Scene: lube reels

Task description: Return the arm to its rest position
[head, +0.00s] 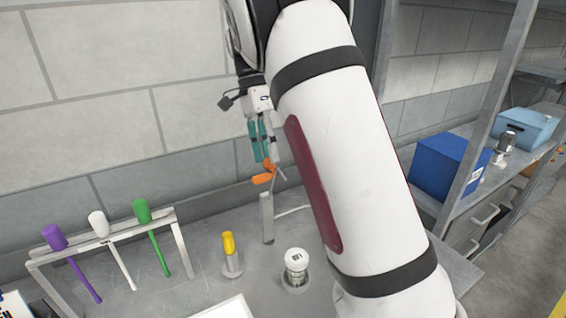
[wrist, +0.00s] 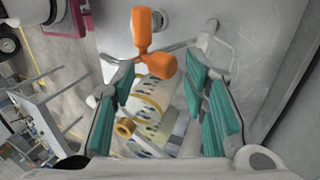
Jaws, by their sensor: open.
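My gripper (head: 263,148) hangs at the upper middle of the head view, beside the wall and left of my white arm links. Its teal-padded fingers are apart with nothing held between them. The orange handles (head: 263,178) of a tool at the top of a grey upright holder (head: 267,220) are just below the fingertips. In the wrist view the gripper (wrist: 165,92) shows its two fingers spread, with the orange handles (wrist: 143,30) beyond them. I cannot tell whether a finger touches the handles.
A rack (head: 110,237) with purple, white and green mallets stands at left. A yellow-handled tool (head: 229,250) and a white-capped round item (head: 296,262) stand on the grey bench. Blue bins (head: 450,165) sit on the right shelving. My arm hides part of the bench.

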